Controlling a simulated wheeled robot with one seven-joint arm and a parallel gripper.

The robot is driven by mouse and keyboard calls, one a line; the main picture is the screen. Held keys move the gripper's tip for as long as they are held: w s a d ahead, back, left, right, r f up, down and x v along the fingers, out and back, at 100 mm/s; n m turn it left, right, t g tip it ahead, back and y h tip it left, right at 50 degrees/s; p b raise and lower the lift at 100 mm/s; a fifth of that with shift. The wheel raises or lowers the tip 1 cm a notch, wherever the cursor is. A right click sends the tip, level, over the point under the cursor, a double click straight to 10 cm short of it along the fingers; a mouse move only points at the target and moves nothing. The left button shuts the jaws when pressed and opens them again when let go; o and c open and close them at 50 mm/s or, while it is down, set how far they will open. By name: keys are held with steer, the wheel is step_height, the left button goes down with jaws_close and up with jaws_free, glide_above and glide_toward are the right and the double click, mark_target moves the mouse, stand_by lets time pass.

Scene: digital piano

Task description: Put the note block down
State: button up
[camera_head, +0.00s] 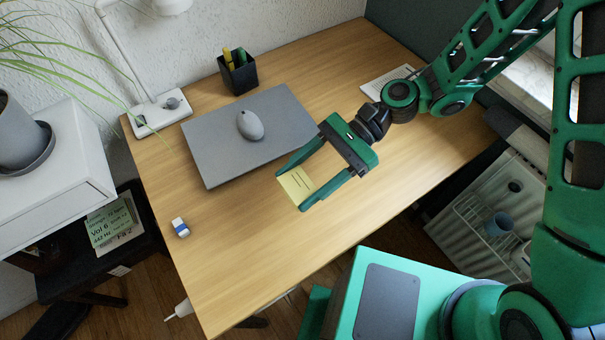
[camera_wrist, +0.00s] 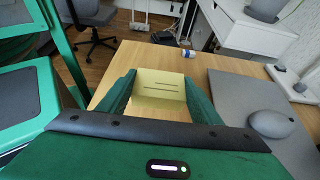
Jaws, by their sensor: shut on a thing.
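The note block (camera_head: 296,185) is a pale yellow square with dark lines on its face. My gripper (camera_head: 291,189) is shut on it, one green finger on each side. In the head view the block is over the front part of the wooden desk, right of the grey laptop-like slab's lower corner. In the wrist view the note block (camera_wrist: 158,90) sits between the fingertips of my gripper (camera_wrist: 158,92), its lined face toward the camera. I cannot tell whether its underside touches the desk.
A blue-and-white eraser (camera_head: 180,227) lies near the left edge. A black pen cup (camera_head: 238,75) and lamp base (camera_head: 162,112) stand behind.

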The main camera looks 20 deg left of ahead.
steer(key=shift+w+d+f, duration=0.1)
steer(key=shift+f, duration=3.3)
steer(key=shift+f, duration=0.55)
steer(key=o, duration=1.1)
steer(key=shift+o, duration=0.2)
steer(key=v, duration=1)
steer(key=shift+w+d+r, duration=0.2)
steer(key=shift+w+d, duration=0.1)
steer(key=shift+w, duration=0.05)
